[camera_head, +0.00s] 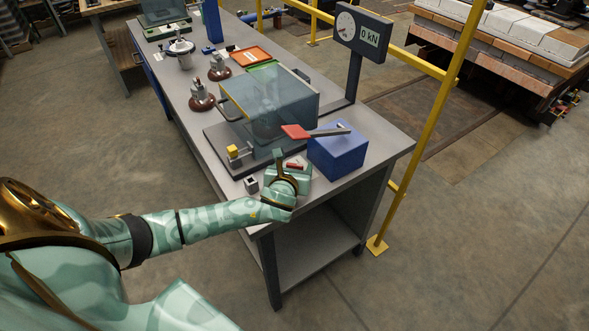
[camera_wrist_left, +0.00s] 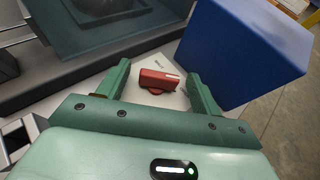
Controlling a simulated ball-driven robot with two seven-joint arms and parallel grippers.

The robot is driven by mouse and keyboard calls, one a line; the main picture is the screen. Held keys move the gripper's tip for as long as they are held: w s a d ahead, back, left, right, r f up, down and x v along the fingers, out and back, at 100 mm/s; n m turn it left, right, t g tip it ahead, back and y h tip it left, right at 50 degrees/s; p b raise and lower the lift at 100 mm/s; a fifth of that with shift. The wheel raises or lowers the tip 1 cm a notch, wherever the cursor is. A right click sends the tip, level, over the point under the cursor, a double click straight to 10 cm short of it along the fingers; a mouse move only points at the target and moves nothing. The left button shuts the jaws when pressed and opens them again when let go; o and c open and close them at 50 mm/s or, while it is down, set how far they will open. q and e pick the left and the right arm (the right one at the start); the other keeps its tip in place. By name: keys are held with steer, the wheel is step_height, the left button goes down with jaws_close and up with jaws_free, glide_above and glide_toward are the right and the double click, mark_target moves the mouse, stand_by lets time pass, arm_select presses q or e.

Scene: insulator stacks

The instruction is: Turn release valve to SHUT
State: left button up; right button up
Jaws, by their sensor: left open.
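The release valve shows in the left wrist view as a red bar-shaped knob (camera_wrist_left: 157,80) on a pale plate (camera_wrist_left: 172,100). Its bar lies roughly crosswise, with a white mark towards its right end. Small lettering behind it is too small to read. In the head view the red knob (camera_head: 295,166) shows at the table's near end, in front of the blue box. My left gripper (camera_wrist_left: 158,76) is open, with one finger on each side of the knob and visible gaps between. It also shows in the head view (camera_head: 291,163). My right gripper is out of view.
The blue box (camera_head: 337,154) with a red-handled lever (camera_head: 296,132) stands close beside the gripper. A clear-covered test rig (camera_head: 268,98) is behind. A gauge display (camera_head: 361,35) rises at the back right. Brown insulators (camera_head: 202,101) stand further along the table (camera_head: 385,140).

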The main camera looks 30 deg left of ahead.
arm_select(q)
steer(key=c, duration=1)
